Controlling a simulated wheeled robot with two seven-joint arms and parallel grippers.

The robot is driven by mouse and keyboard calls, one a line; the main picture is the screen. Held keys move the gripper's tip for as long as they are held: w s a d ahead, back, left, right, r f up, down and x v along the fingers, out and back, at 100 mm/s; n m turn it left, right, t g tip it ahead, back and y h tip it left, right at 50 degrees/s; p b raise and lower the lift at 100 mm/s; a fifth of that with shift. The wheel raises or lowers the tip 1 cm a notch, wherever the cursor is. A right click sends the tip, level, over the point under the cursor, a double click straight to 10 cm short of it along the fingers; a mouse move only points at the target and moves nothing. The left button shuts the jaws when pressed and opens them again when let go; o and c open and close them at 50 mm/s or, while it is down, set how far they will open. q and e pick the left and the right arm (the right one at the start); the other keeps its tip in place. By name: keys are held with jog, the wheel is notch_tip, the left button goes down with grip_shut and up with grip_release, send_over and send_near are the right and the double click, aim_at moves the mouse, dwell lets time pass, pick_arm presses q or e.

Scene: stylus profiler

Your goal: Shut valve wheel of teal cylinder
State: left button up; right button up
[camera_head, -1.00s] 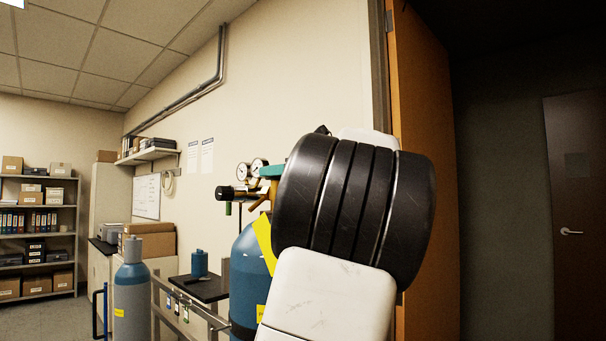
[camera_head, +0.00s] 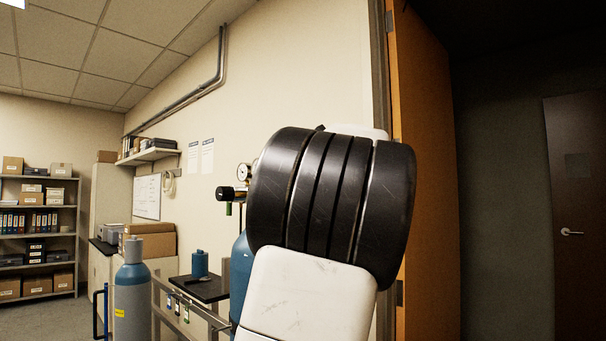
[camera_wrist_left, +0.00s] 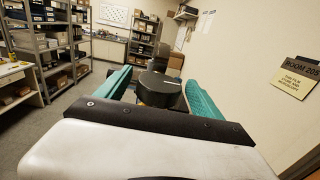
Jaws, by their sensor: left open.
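The blue-teal cylinder (camera_head: 240,275) stands mostly behind my arm in the head view; only a strip of its left side shows. Its regulator has a black knob (camera_head: 225,193) and a gauge (camera_head: 243,172); its valve wheel is hidden there. In the left wrist view, a dark round wheel (camera_wrist_left: 158,88), which looks like the valve wheel, lies between the two green fingers of my left gripper (camera_wrist_left: 160,93). The fingers are open, one on each side of it. I cannot tell whether either touches it. My right gripper is out of view.
A second cylinder, grey with a blue top (camera_head: 132,290), stands at lower left. A small dark shelf (camera_head: 206,289) holds a blue bottle (camera_head: 200,263). An orange door (camera_head: 425,180) stands to the right of my arm. Storage racks (camera_head: 40,235) are far off at left.

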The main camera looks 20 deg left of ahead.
pick_arm(q)
jog(key=v, duration=0.7)
jog(key=shift+d, duration=0.3)
jog(key=shift+s+a, duration=0.1)
jog(key=shift+s, duration=0.15)
